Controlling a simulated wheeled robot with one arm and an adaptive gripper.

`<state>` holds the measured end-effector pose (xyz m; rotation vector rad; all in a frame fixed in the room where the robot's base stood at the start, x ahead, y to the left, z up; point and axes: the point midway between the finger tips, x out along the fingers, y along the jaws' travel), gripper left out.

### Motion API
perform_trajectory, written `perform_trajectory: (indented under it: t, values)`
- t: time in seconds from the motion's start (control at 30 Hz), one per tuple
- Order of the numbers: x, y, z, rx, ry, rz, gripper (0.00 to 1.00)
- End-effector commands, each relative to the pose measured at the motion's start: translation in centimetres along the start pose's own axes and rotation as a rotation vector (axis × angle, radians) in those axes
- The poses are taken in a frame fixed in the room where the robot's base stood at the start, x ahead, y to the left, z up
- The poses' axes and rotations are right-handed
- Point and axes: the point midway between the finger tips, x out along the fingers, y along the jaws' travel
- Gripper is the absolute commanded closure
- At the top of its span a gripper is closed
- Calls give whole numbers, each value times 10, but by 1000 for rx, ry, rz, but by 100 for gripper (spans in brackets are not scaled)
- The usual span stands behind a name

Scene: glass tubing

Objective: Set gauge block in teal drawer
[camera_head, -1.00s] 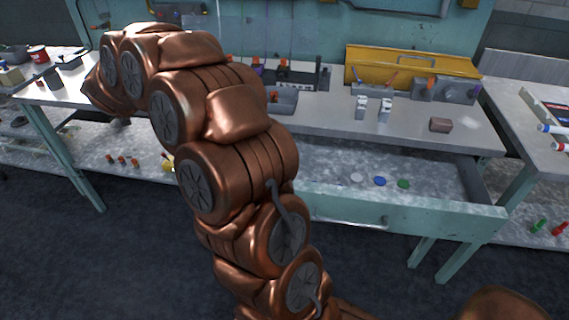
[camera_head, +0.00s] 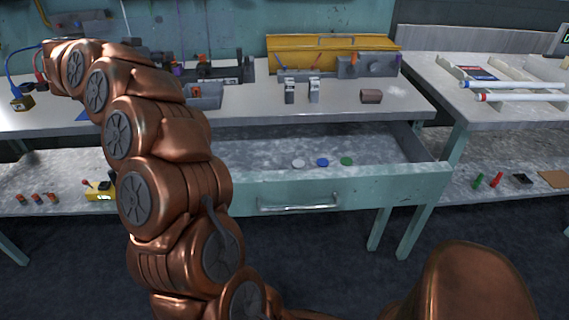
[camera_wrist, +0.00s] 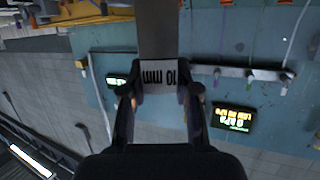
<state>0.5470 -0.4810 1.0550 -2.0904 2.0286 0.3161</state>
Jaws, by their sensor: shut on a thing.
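In the wrist view, my gripper (camera_wrist: 160,100) is shut on the gauge block (camera_wrist: 160,28), a flat grey bar marked "10 MM", seen upside down. The block extends up out of the picture from between the fingers. In the head view, my copper arm reaches to the upper left, and neither the gripper nor the block can be made out there. The teal drawer (camera_head: 390,186) is pulled open under the bench, right of my arm. Its grey floor holds a white disc (camera_head: 298,163), a blue disc (camera_head: 322,162) and a green disc (camera_head: 346,161).
Above the drawer, the bench top (camera_head: 345,108) carries two small metal blocks, a brown block (camera_head: 371,96) and a yellow box (camera_head: 290,52). A side table (camera_head: 500,115) with white tubes stands at the right. Most of the drawer floor is clear.

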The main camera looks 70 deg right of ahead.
Motion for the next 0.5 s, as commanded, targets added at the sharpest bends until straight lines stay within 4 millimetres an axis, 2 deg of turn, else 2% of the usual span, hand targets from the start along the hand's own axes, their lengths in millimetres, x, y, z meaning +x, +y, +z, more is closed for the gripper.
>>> perform_trajectory:
  t: [0.03, 0.2, 0.4, 0.5]
  values:
    - [17, 23, 13, 21, 1, 75, 100]
    - [52, 102, 39, 96, 2, 328, 100]
    - [69, 181, 78, 176, 4, 581, 100]
    - [70, 206, 95, 204, 3, 665, 100]
